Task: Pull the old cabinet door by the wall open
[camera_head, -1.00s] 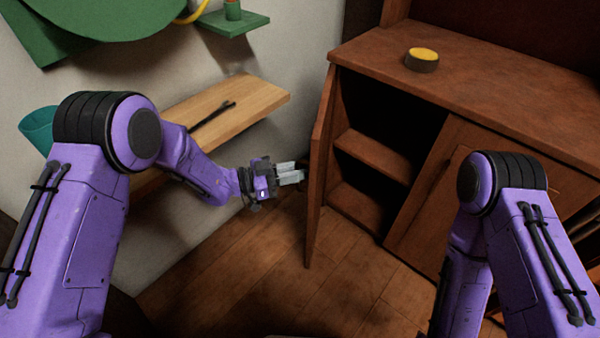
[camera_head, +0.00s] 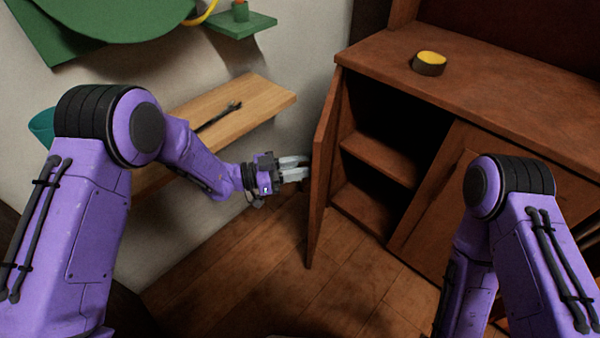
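The old cabinet door (camera_head: 322,175) stands swung out from the left end of the brown wooden cabinet (camera_head: 400,72), on the side by the wall. I see it nearly edge-on, and the dark inside with its shelf (camera_head: 378,158) shows behind it. My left gripper (camera_head: 295,168) is at the outer face of the door, at about mid-height, with its two pale fingertips pointing at it. A handle there is hidden or too dark to make out, and whether the fingers hold anything is unclear. My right arm is bent in front of the cabinet, its gripper out of view.
A wooden wall shelf (camera_head: 262,97) with a dark tool (camera_head: 218,116) is behind my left arm. A green ledge (camera_head: 240,25) is above it. A round yellow-topped tin (camera_head: 429,63) sits on the cabinet top. The wooden floor (camera_head: 265,265) before the door is clear.

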